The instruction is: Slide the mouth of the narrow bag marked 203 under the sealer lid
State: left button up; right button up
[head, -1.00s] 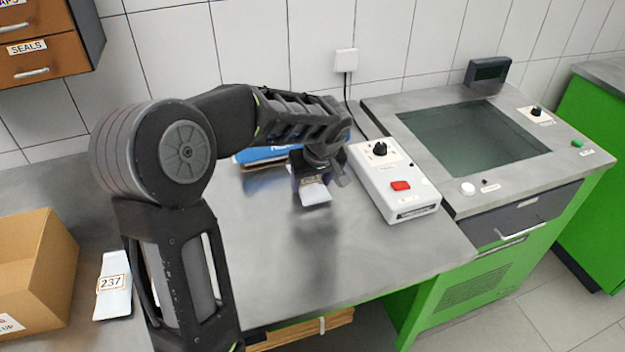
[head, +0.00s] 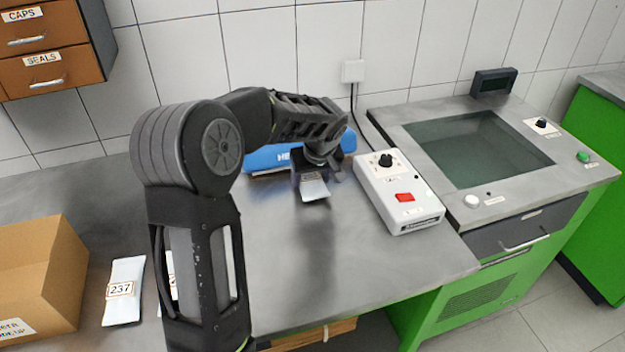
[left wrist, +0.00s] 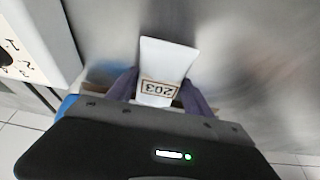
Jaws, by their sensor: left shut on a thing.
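The narrow white bag marked 203 (head: 313,188) is pinched in my left gripper (head: 318,172) and held above the bench. In the left wrist view the bag (left wrist: 165,58) extends out from between the fingers, its 203 label upside down and close to them. The blue sealer (head: 270,158) lies at the back of the bench against the wall, partly hidden behind my left arm and gripper. The bag is in front of it, apart from it as far as I can see. I cannot tell whether its lid is raised. My right gripper is not in view.
A white control box (head: 400,198) with a black knob and red switch stands right of the gripper. A bag marked 237 (head: 123,290) lies at left beside another bag partly behind my arm. A cardboard box (head: 40,270) stands far left. The front-middle bench is clear.

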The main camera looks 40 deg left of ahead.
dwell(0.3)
pick_arm(q)
jog(key=o, duration=1.8)
jog(key=shift+o, duration=0.2)
jog(key=shift+r, duration=0.1)
jog(key=shift+b+v, duration=0.45)
jog(key=shift+v, duration=3.35)
